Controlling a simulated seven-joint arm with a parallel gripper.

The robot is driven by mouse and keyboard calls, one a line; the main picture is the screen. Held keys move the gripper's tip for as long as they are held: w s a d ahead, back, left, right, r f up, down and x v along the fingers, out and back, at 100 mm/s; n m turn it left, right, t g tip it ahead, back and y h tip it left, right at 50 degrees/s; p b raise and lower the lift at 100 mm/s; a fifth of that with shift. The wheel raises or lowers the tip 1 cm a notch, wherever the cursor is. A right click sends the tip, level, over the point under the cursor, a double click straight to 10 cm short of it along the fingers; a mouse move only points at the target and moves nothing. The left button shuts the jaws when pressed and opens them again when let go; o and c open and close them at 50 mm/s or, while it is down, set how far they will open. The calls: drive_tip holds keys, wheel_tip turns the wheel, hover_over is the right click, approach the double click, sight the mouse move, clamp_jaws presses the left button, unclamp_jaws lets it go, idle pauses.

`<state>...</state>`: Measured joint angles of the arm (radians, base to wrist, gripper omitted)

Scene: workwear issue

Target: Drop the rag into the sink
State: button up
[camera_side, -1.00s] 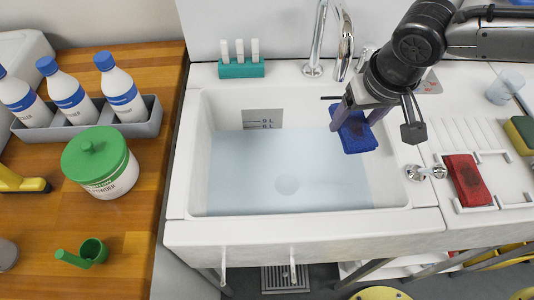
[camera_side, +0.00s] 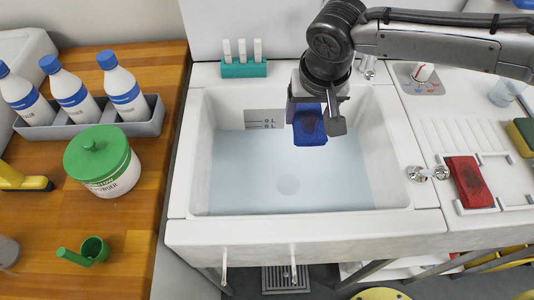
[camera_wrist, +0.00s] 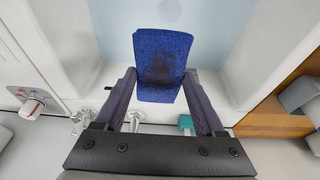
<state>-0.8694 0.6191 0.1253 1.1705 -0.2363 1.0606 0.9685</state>
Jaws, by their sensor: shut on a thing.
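The rag is a blue cloth (camera_side: 309,129) with a dark stain. It hangs from my gripper (camera_side: 308,112) above the back part of the sink (camera_side: 190,190), which is white and holds pale blue water. In the wrist view the rag (camera_wrist: 162,62) is pinched between the two fingers of my gripper (camera_wrist: 160,95), with its stain facing the camera. The rag appears above the water, not touching it. The rag's upper edge is partly hidden by the gripper in the side view.
A red cloth (camera_side: 468,181) lies on the drainer at the right. A tap knob (camera_side: 424,72) and a chrome fitting (camera_side: 427,173) stand right of the sink. A green holder (camera_side: 243,69) with white tubes is behind it. A wooden counter (camera_side: 130,235) with bottles and a tub is left.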

drive_tip(key=shift+f, duration=2.4)
drive_tip(key=o, duration=1.3)
drive_tip(key=shift+o, duration=0.2)
drive_tip(key=shift+r, duration=0.1)
drive_tip(key=v, duration=1.2)
drive_tip(key=shift+r, duration=0.3)
drive_tip(key=shift+s+r, duration=0.2)
drive_tip(key=shift+r, duration=0.35)
